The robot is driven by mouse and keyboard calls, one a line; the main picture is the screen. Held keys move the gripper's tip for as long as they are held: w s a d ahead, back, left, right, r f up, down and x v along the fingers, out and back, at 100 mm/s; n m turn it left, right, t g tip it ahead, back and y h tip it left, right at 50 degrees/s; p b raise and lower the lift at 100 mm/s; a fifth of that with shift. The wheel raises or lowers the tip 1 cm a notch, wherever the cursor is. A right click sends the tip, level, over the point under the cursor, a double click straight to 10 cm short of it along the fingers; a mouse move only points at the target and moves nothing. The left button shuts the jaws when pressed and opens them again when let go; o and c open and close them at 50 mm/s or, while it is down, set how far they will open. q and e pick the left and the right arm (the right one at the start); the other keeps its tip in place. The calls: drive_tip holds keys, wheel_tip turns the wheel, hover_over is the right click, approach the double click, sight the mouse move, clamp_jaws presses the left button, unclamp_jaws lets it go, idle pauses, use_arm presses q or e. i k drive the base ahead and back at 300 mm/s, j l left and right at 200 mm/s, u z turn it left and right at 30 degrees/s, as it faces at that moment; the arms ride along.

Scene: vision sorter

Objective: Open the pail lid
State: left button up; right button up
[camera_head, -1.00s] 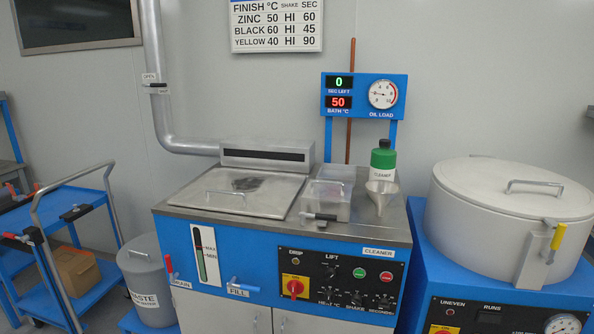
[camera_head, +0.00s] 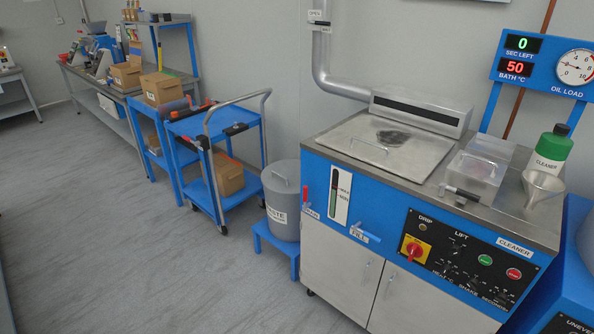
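The pail (camera_head: 283,211) is a grey round bin with a waste label, standing on a low blue stand between the blue cart and the washing machine. Its grey lid (camera_head: 282,177) is on top, closed, with a small handle in the middle. The pail's right side is close to the machine's left side. Neither of my grippers shows in this view.
The blue-fronted washing machine (camera_head: 345,240) stands right of the pail, with a red drain handle (camera_head: 306,197) near it. A blue cart (camera_head: 217,195) with a tall push handle stands to the left. The grey floor (camera_head: 150,260) in front is clear.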

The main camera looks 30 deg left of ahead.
sight(292, 172)
drive_tip(key=i+j, duration=0.15)
drive_tip(key=j, duration=0.25)
drive_tip(key=i+j+z, duration=0.1)
drive_tip(key=j, duration=0.3)
drive_tip(key=i+j, duration=0.1)
drive_tip(key=j, duration=0.3)
drive_tip(key=i+j, duration=0.15)
drive_tip(key=j, duration=0.3)
drive_tip(key=i+j+z, duration=0.1)
drive_tip(key=j, duration=0.3)
drive_tip(key=i+j, duration=0.1)
drive_tip(key=j, duration=0.3)
